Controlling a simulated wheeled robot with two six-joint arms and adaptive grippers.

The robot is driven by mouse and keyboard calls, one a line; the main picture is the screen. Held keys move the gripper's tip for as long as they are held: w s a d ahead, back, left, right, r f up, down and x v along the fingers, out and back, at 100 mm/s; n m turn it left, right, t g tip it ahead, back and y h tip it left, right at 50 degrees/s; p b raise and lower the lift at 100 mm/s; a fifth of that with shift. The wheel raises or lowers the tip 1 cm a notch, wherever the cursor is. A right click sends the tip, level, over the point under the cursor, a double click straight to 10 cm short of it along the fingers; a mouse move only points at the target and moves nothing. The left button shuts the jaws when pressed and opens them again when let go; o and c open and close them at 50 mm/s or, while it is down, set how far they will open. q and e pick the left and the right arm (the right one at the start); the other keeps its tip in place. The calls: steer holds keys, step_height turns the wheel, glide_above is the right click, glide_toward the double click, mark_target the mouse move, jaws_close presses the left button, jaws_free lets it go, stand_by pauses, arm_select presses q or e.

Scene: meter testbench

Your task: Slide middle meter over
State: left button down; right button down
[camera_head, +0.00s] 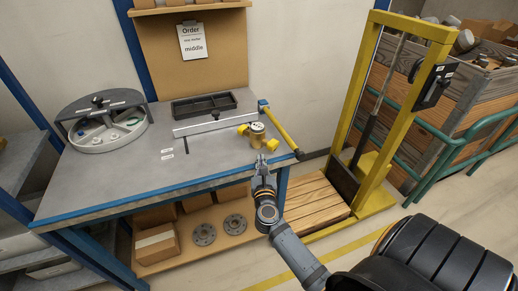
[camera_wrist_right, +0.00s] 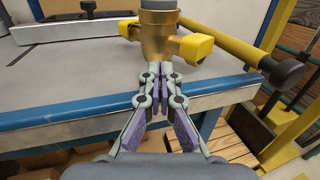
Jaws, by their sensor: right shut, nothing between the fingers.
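One brass meter (camera_head: 257,134) with yellow end caps stands upright on the grey bench top (camera_head: 190,165), towards its right side. It also shows close up in the right wrist view (camera_wrist_right: 155,48), just beyond my fingertips. My right gripper (camera_head: 262,162) is at the bench's front edge, in front of the meter. In the right wrist view its fingers (camera_wrist_right: 158,75) are together and empty. They overlap the meter's lower body there, and I cannot tell whether they touch it. My left gripper is in neither view.
A metal rail (camera_head: 215,124) and a black tray (camera_head: 204,105) lie behind. A round sectioned tray (camera_head: 108,132) is at left. A clipboard (camera_head: 193,40) reads "Order", "middle". A yellow frame (camera_head: 400,100) stands right.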

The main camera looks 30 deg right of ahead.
mark_target(259, 143)
steer(key=x, duration=0.5)
steer(key=shift+w+d+p, duration=0.15)
steer(key=shift+w+p, duration=0.15)
steer(key=shift+x, duration=1.05)
steer(key=shift+s+r, duration=0.1)
steer(key=shift+r, duration=0.25)
